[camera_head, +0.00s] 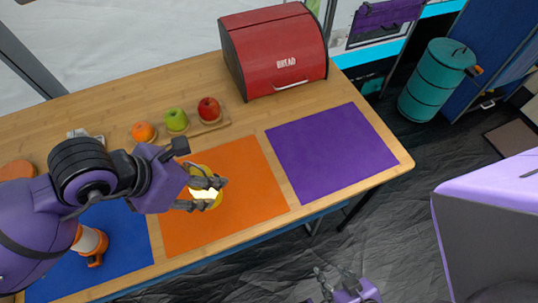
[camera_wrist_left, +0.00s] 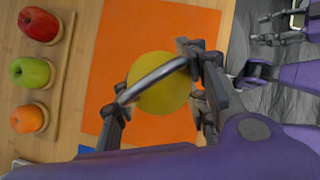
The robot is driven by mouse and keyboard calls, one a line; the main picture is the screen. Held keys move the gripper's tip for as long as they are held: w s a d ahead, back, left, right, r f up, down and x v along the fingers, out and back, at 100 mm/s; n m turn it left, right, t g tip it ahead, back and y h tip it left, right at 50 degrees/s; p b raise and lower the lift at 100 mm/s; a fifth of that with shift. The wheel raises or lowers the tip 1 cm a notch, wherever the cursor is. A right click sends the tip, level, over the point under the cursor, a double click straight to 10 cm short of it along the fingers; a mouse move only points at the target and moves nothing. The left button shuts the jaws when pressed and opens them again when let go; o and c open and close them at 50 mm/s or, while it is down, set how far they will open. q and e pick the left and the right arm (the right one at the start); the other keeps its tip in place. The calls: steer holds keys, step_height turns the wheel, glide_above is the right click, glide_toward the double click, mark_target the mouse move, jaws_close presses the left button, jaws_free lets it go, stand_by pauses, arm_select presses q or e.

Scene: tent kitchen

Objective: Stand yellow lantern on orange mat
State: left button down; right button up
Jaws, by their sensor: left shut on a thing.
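The yellow lantern (camera_head: 206,196) is over the orange mat (camera_head: 250,195) in the head view. In the left wrist view its round yellow top (camera_wrist_left: 160,95) and grey handle show between my fingers, with the orange mat (camera_wrist_left: 135,35) behind. My left gripper (camera_head: 216,193) is shut on the lantern. The lantern looks upright, but the gripper hides part of it, and I cannot tell whether its base touches the mat. My right gripper (camera_head: 335,284) is away from the table, low in the head view; its fingers look apart and empty.
A purple mat (camera_head: 333,152) lies right of the orange one, a blue mat (camera_head: 122,235) left. An orange and white lantern (camera_head: 90,242) stands on the blue mat. Behind are a fruit board (camera_head: 205,127) and a red bread box (camera_head: 274,50). The purple mat is clear.

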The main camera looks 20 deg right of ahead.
arm_select(q)
steer(key=shift+w+d+f, duration=0.4)
steer(key=shift+w+f, duration=0.1)
steer(key=shift+f, duration=0.25)
steer(key=shift+w+d+f, duration=0.1)
steer(key=shift+f, duration=0.85)
steer(key=shift+w+d+f, duration=0.1)
steer(key=shift+f, duration=0.8)
steer(key=shift+f, duration=0.2)
steer(key=c, duration=1)
jaws_free()
steer(key=shift+a, duration=0.1)
steer(key=shift+r, duration=0.1)
steer(key=shift+a+r, duration=0.1)
steer(key=shift+r, duration=0.2)
steer(key=v, duration=1.1)
steer(key=shift+s+a+r, duration=0.1)
steer(key=shift+a+r, duration=0.05)
steer(key=shift+a, duration=0.05)
